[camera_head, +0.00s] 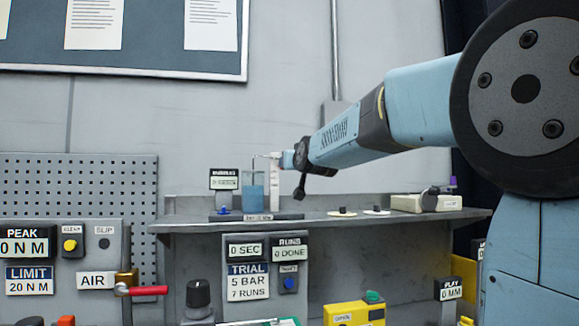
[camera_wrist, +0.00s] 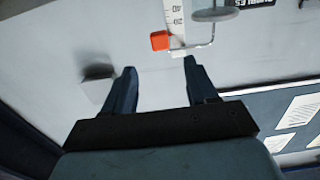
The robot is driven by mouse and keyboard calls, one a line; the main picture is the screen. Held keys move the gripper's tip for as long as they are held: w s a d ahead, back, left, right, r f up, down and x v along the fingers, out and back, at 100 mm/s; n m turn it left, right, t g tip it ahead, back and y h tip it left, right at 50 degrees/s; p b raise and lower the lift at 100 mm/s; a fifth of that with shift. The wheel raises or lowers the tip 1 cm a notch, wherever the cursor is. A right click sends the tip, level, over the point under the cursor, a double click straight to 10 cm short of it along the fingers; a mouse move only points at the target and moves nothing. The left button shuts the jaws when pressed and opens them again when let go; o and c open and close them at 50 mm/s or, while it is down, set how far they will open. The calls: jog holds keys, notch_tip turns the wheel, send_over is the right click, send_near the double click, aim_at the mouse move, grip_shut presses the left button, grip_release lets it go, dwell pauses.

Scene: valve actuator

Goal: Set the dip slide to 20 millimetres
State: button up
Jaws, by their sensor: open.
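The dip slide stands on the shelf in the head view, with a white upright scale (camera_head: 275,186) beside a blue beaker (camera_head: 253,192). In the wrist view the scale (camera_wrist: 177,16) shows 40 and 20. An orange block (camera_wrist: 160,40) sits at its edge, beyond the 20 toward my fingers. A thin bent rod (camera_wrist: 202,45) runs from there toward a grey disc (camera_wrist: 215,14). My gripper (camera_wrist: 160,66) is open and empty, its fingertips a little short of the orange block. In the head view my gripper (camera_head: 283,159) is near the scale's top, its fingers hard to make out.
The shelf (camera_head: 350,222) also bears a small display (camera_head: 224,180) left of the beaker, two flat discs and a pale box (camera_head: 425,202) at right. Panels with labels and buttons hang below. A pegboard (camera_head: 85,185) is at left. The wall stands behind.

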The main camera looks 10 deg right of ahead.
jog(key=w, duration=0.9)
jog(key=shift+w, duration=0.2)
grip_shut()
dwell(0.3)
